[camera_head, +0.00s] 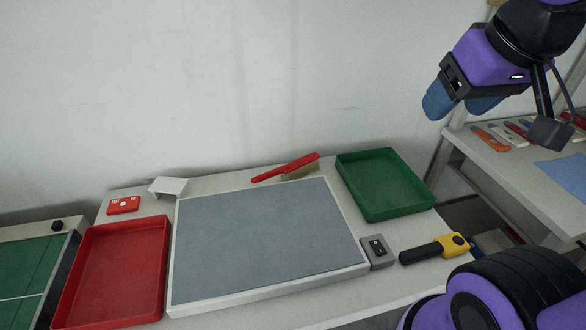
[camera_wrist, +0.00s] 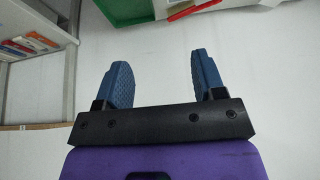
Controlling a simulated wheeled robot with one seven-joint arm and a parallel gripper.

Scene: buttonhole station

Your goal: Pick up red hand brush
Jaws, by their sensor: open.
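The red hand brush (camera_head: 287,167) lies at the back of the table, behind the grey panel, its handle pointing left and its tan bristles toward the right end. In the wrist view a red piece of it (camera_wrist: 192,10) shows at the top edge, mostly cut off. My gripper (camera_head: 462,104) is raised at the upper right in the head view, well above and to the right of the brush. Its two blue fingers (camera_wrist: 160,80) are apart in the wrist view, with nothing between them.
A green tray (camera_head: 428,206) stands right of the brush. A red tray (camera_head: 161,270) is at the left. A grey panel (camera_head: 265,235) fills the table's middle. A yellow-black tool (camera_head: 436,249) and grey switch box (camera_head: 377,252) lie front right. A shelf (camera_head: 500,165) stands at right.

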